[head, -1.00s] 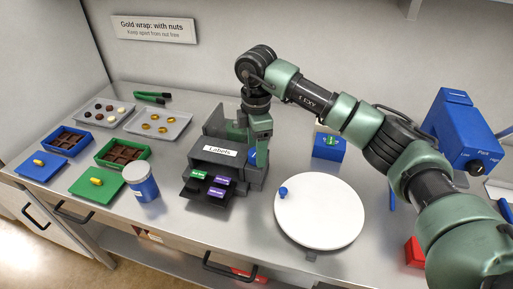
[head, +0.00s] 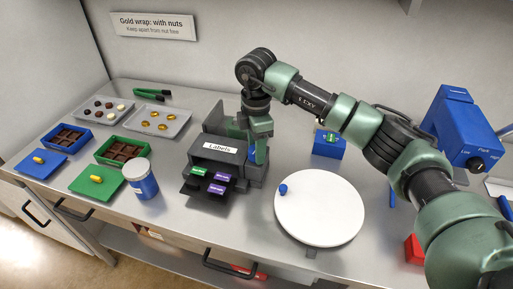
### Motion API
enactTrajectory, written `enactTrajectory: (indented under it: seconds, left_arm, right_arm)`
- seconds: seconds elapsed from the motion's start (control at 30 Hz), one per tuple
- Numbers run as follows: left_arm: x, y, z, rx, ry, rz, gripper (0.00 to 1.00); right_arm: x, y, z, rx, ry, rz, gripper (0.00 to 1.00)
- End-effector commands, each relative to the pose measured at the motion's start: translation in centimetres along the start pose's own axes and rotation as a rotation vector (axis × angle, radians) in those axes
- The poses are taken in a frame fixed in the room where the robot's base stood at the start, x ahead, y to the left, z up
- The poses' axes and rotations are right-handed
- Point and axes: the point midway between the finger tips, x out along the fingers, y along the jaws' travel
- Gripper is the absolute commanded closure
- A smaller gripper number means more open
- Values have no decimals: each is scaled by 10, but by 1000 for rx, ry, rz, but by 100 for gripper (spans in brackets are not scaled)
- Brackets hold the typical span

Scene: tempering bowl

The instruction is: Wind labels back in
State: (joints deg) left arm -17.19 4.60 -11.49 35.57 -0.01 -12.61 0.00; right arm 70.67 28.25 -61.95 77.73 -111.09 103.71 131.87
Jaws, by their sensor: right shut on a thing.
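The grey label dispenser (head: 219,153), marked "Labels", stands mid-counter. A green label (head: 198,171) and two purple labels, an upper one (head: 222,177) and a lower one (head: 216,188), show on its dark front tray (head: 205,198). My right gripper (head: 260,157) points down at the dispenser's right side. My left gripper is not in view.
A white round plate (head: 325,212) with a small blue knob (head: 283,188) lies right of the dispenser. A white jar with a blue label (head: 142,182) stands to its left. Chocolate trays and a blue box (head: 327,148) stand farther off. The front counter strip is clear.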

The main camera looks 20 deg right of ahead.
Motion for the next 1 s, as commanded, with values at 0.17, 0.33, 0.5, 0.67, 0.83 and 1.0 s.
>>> enactTrajectory:
  seconds: [0.17, 0.33, 0.5, 0.67, 0.83, 1.0]
  left_arm:
    - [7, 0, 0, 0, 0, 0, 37]
    - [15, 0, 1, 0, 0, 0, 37]
    - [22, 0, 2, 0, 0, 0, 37]
    - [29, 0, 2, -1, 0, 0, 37]
    - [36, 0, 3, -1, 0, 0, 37]
    - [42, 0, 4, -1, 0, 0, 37]
  right_arm:
    - [1, 0, 0, -102, 0, 1, 98]
    - [2, 0, 0, -246, 0, 2, 98]
    - [1, 1, 0, -408, -1, 3, 98]
    - [1, 1, 0, -561, -1, 3, 98]
    - [1, 0, 0, -723, 0, 3, 98]
    - [1, 0, 0, -884, 0, 2, 98]
